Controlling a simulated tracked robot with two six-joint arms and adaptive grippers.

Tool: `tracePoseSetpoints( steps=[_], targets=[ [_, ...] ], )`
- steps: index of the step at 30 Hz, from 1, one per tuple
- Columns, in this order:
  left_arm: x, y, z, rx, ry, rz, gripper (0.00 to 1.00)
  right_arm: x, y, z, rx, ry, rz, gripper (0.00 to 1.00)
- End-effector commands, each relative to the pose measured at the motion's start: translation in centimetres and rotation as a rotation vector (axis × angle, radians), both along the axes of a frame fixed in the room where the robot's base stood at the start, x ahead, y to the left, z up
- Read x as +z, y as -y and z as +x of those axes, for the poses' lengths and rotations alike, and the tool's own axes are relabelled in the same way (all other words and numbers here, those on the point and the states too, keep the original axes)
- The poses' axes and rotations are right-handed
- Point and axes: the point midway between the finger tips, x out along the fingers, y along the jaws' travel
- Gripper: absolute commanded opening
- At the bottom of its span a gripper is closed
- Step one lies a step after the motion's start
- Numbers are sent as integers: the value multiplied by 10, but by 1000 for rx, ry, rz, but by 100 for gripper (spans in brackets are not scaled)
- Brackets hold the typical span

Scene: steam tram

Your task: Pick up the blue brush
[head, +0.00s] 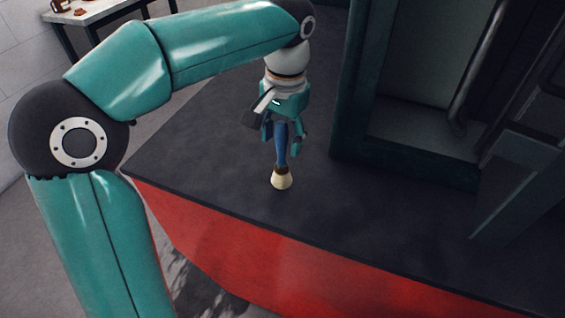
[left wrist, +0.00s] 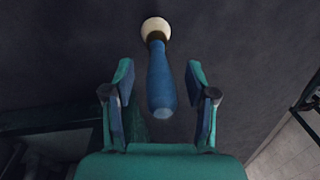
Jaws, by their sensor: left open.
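The blue brush (head: 282,148) has a blue handle, a dark band and a cream bristle end. It is over the dark top of the red-sided platform, its bristle end towards the near edge. In the left wrist view the brush (left wrist: 161,80) has its handle end between the fingers. My left gripper (head: 283,140) is above the platform, its fingers on either side of the handle. In the left wrist view the left gripper (left wrist: 160,78) is open, with gaps between handle and fingers. My right gripper is in neither view.
The dark platform top (head: 390,215) is clear around the brush, and its near edge drops to a red side (head: 240,250). A dark green frame (head: 350,90) stands to the right. A white table (head: 95,12) with small brown items is at the far left.

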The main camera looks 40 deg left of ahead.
Motion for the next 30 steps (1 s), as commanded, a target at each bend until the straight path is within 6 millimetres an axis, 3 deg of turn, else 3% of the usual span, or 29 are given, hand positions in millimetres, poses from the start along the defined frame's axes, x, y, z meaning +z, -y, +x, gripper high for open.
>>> tracePoseSetpoints(
  steps=[2, 10, 23, 30],
  targets=[
    [0, 0, 0, 0, 0, 0, 47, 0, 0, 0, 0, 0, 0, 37],
    [0, 0, 0, 0, 0, 0, 2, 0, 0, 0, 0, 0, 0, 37],
    [5, 0, 0, 0, 1, 0, 0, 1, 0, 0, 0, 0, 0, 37],
    [31, 0, 0, 1, 4, -1, 0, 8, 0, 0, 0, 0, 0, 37]
  ],
)
